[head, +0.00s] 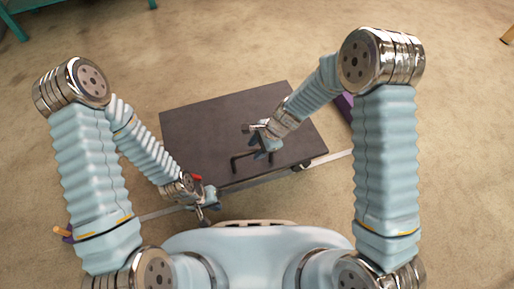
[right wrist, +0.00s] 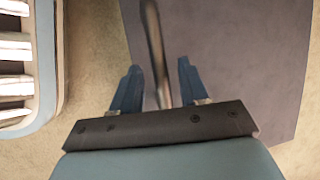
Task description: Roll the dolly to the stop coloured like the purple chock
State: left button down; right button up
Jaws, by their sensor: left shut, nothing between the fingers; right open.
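The dolly (head: 200,125) is a dark flat platform on the floor in front of me, with a black bar handle (head: 236,163) near its close edge. My right gripper (head: 262,145) is open above the platform by the handle. In the right wrist view a dark bar (right wrist: 154,45) runs between its open fingers (right wrist: 157,82); contact cannot be told. My left gripper (head: 207,205) is shut and empty by the dolly's near left corner. A purple piece (head: 344,104) shows partly behind my right arm; whether it is chock or stop is unclear.
A thin pale lath (head: 333,157) runs along the dolly's near side. A small red piece (head: 197,178) sits by my left gripper. A purple and orange item (head: 65,233) is partly hidden at far left. Teal legs (head: 14,28) stand at the back left. Carpet beyond the dolly is clear.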

grip_shut()
jog(key=shift+d, duration=0.15)
jog(key=w+d, duration=0.3)
jog(key=d, duration=0.8)
jog(key=w+d, duration=0.4)
jog(key=d, duration=0.7)
jog(key=shift+w+d+p, duration=0.2)
jog(key=shift+d+p, duration=0.1)
jog(key=shift+d, duration=0.1)
jog(key=shift+d, duration=0.1)
jog(key=shift+c, duration=0.9)
grip_release()
jog(key=shift+o, duration=0.9)
